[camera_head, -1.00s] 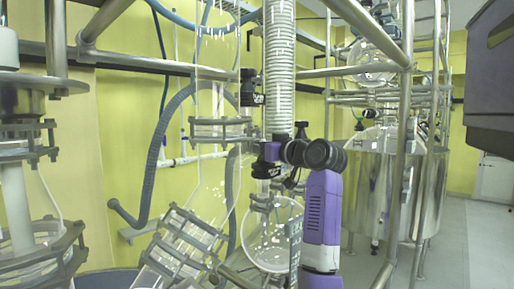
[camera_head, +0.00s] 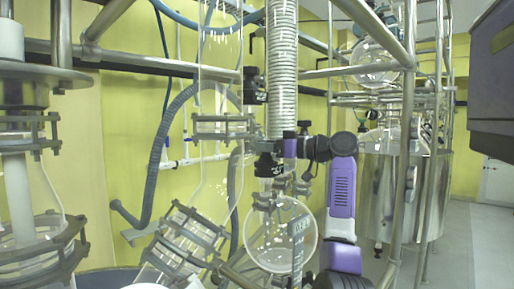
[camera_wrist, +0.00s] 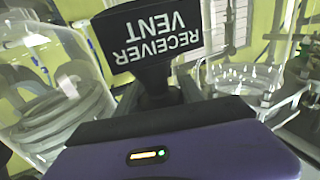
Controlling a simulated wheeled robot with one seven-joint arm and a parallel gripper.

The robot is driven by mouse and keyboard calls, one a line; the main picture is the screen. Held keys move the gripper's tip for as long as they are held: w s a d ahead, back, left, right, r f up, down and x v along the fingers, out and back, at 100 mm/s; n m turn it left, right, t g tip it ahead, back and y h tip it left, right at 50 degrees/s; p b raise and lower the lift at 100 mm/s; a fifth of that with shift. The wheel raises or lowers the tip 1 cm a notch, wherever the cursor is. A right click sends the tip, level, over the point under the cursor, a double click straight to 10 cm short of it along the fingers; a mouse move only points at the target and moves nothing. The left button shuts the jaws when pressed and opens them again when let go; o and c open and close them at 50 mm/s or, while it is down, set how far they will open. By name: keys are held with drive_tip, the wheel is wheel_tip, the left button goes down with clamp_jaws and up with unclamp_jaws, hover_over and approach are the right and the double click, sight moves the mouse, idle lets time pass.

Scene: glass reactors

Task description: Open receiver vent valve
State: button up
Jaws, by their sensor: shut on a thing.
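The receiver vent valve shows in the wrist view as a black plate (camera_wrist: 150,38) with white letters reading RECEIVER VENT, upside down. It stands just beyond my gripper's purple body, on a dark stem. In the head view my gripper (camera_head: 268,164) is at the glass pipework above a round glass flask (camera_head: 280,238), below the ribbed column. It is shut on the valve's handle. The fingers and the exact contact are hidden or too small to make out, and I cannot tell how far the valve is turned.
The ribbed glass column (camera_head: 281,70) rises directly above my gripper. Metal frame posts (camera_head: 402,150) stand to the right, with a steel vessel (camera_head: 375,190) behind. Clamped glassware (camera_head: 180,240) is close on the left. Open floor (camera_head: 475,250) lies at the far right.

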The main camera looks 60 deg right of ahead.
idle(0.4)
drive_tip(key=o, duration=1.1)
drive_tip(key=shift+s, duration=0.1)
drive_tip(key=s+b, duration=0.2)
drive_tip(key=s, duration=0.5)
drive_tip(key=shift+s+d+b, duration=0.3)
drive_tip(key=shift+d+b, duration=0.1)
